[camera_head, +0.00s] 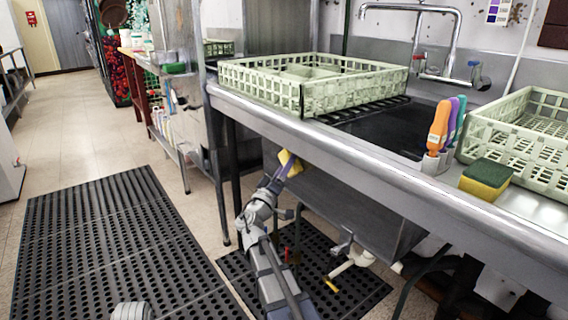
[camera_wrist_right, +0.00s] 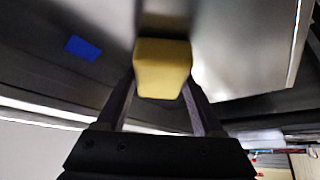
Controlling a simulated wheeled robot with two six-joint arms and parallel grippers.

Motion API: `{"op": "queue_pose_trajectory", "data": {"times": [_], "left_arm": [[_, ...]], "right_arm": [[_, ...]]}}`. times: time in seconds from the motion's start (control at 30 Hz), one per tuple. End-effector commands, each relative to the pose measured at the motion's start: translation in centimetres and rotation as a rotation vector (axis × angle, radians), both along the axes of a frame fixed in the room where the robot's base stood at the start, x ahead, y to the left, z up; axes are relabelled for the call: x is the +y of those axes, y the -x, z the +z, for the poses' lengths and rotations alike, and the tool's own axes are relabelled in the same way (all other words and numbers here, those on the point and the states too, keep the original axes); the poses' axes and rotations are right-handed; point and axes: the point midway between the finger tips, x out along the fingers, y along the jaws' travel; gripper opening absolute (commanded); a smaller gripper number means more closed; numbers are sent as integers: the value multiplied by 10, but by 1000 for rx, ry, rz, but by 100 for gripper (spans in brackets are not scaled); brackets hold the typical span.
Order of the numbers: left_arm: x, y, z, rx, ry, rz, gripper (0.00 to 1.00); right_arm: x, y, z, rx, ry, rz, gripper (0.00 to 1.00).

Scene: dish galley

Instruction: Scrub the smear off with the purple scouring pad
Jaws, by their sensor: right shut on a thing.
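My right gripper (camera_head: 284,168) is shut on a yellow pad (camera_head: 291,161), just under the front edge of the sink counter. In the right wrist view the pad (camera_wrist_right: 163,70) is a yellow block between the two fingers, with a brownish far side close to a grey metal surface. I cannot tell whether it touches. No purple face shows on it. A blue patch (camera_wrist_right: 82,48) shows on the dark grey surface to the left; I cannot tell whether it is the smear.
The steel counter (camera_head: 330,146) holds a pale green dish rack (camera_head: 352,91), a second rack (camera_head: 520,153), a green-and-yellow sponge (camera_head: 485,179) and orange, purple and teal handles in a holder (camera_head: 434,163). The sink basin (camera_head: 340,205) hangs below. Black mats (camera_head: 110,240) cover the floor.

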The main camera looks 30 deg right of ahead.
Motion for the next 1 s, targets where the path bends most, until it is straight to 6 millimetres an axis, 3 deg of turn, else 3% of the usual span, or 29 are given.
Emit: {"op": "queue_pose_trajectory", "data": {"times": [0.33,0.8,1.0], "left_arm": [[0,0,0,0,0,0,0],[0,0,0,0,0,0,0],[0,0,0,0,0,0,0]], "right_arm": [[-3,-4,0,0,0,0,24],[1,-40,0,0,-1,-1,24],[2,-41,0,0,-1,-1,24]]}}
